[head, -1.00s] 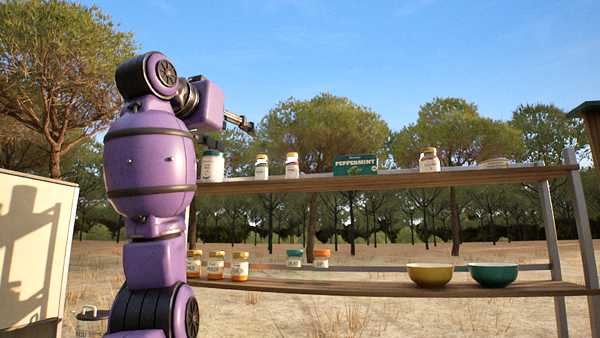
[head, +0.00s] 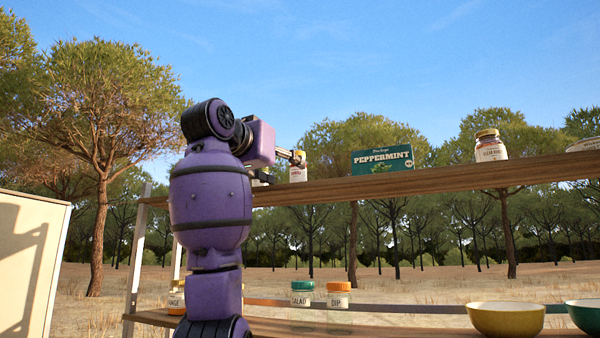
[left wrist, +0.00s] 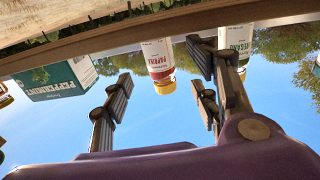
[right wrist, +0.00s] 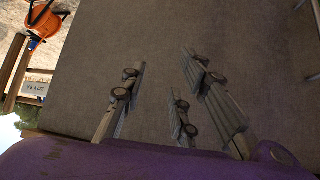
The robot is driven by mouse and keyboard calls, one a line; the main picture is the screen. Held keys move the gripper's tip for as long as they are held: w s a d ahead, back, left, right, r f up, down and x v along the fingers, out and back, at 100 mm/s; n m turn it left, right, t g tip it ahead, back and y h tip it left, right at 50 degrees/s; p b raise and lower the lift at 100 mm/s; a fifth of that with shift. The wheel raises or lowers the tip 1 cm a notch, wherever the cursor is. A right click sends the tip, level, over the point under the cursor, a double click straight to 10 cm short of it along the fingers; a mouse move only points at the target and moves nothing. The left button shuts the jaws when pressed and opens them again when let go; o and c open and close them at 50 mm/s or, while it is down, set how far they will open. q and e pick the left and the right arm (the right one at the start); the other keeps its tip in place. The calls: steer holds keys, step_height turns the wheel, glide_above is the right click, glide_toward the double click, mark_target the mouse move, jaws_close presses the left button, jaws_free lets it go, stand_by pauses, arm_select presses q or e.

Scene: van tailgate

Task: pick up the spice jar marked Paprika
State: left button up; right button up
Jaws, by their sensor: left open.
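The Paprika spice jar (left wrist: 160,62) has a white and red label and a yellow lid. That gripper is open and empty. In the head view the left gripper (head: 294,157) is at the upper shelf, and a small white jar (head: 298,174) shows partly behind its fingertips; its label is too small to read. My right gripper (right wrist: 160,95) is open and empty over a grey surface, away from the shelf.
A green Peppermint box (head: 382,160) and another jar (head: 490,147) stand along the upper shelf (head: 440,178). The lower shelf holds several jars and bowls, including a yellow bowl (head: 506,319).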

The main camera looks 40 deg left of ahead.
mark_target(294, 172)
arm_select(q)
steer(key=x, duration=0.6)
steer(key=shift+w+f, duration=0.1)
steer(key=shift+w, duration=0.05)
steer(key=c, duration=1.3)
